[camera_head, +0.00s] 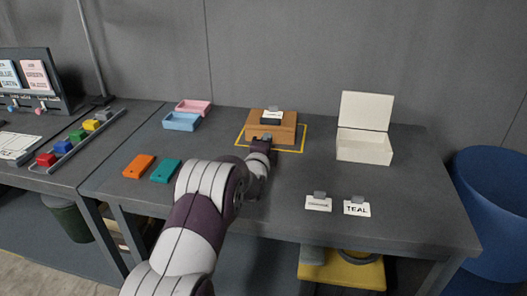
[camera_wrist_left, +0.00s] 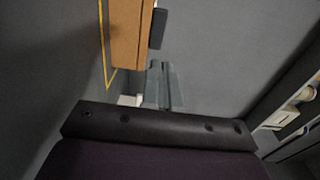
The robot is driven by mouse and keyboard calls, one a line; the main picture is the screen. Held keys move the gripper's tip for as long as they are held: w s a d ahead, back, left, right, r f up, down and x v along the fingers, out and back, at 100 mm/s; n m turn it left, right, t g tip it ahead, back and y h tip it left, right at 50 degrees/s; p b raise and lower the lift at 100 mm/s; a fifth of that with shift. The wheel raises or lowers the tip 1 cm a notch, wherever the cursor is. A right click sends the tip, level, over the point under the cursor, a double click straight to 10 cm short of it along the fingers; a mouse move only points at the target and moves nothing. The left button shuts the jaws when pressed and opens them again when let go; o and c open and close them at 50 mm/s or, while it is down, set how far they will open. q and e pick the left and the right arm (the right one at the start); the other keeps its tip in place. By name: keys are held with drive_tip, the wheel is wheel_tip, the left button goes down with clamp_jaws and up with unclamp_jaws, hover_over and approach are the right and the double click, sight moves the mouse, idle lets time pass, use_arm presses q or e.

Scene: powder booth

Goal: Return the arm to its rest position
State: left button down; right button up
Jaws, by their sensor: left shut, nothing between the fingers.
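My left arm reaches in from the bottom of the head view over the grey table (camera_head: 320,232). Its gripper (camera_head: 265,138) is at the front of a wooden box (camera_head: 287,128) that stands inside a yellow outline (camera_head: 304,140). In the left wrist view the gripper's fingers (camera_wrist_left: 165,84) are together with nothing between them. The wooden box (camera_wrist_left: 126,35) with a dark piece (camera_wrist_left: 157,28) on its side lies just beyond the fingertips. I cannot tell whether they touch. My right gripper is not in view.
An open white box (camera_head: 364,149) stands right of the wooden box. Pink (camera_head: 194,106) and blue (camera_head: 181,122) trays are behind left. Orange (camera_head: 138,166) and teal (camera_head: 166,171) blocks lie left of my arm. Two label cards, one reading TEAL (camera_head: 357,209), stand front right. A blue bin (camera_head: 492,210) is at right.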

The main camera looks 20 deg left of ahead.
use_arm(q)
drive_tip(key=v, duration=0.4)
drive_tip(key=shift+s+d+r, duration=0.15)
drive_tip(key=shift+s+r, duration=0.1)
drive_tip(key=shift+f, duration=0.1)
drive_tip(key=s+d+n+g+h+p, duration=0.1)
drive_tip(key=p, duration=0.1)
drive_tip(key=s+d+n+g+p, duration=0.1)
drive_tip(key=d+g, duration=0.1)
drive_tip(key=shift+s+d+r+n+h+p, duration=0.25)
drive_tip(key=shift+s+r+n+h+p, duration=0.05)
drive_tip(key=shift+r+n+h+p, duration=0.1)
drive_tip(key=s+d+n+g+p, duration=0.2)
drive_tip(key=s, duration=0.1)
drive_tip(key=s+d+n+g+p, duration=0.1)
drive_tip(key=s, duration=0.1)
drive_tip(key=shift+s+d+f+h, duration=0.1)
drive_tip(key=shift+s+d+h, duration=0.15)
drive_tip(key=shift+d+h, duration=0.15)
drive_tip(key=s+d+n+g+p, duration=0.2)
drive_tip(key=s+d+n+g, duration=0.1)
drive_tip(key=s, duration=1)
drive_tip(key=s+d+n+g+h+p, duration=0.1)
drive_tip(key=s+n+g, duration=0.5)
drive_tip(key=s, duration=0.6)
drive_tip(key=shift+s+d+f+g+p, duration=0.4)
drive_tip(key=shift+d+g+p, duration=0.3)
drive_tip(key=shift+d, duration=0.5)
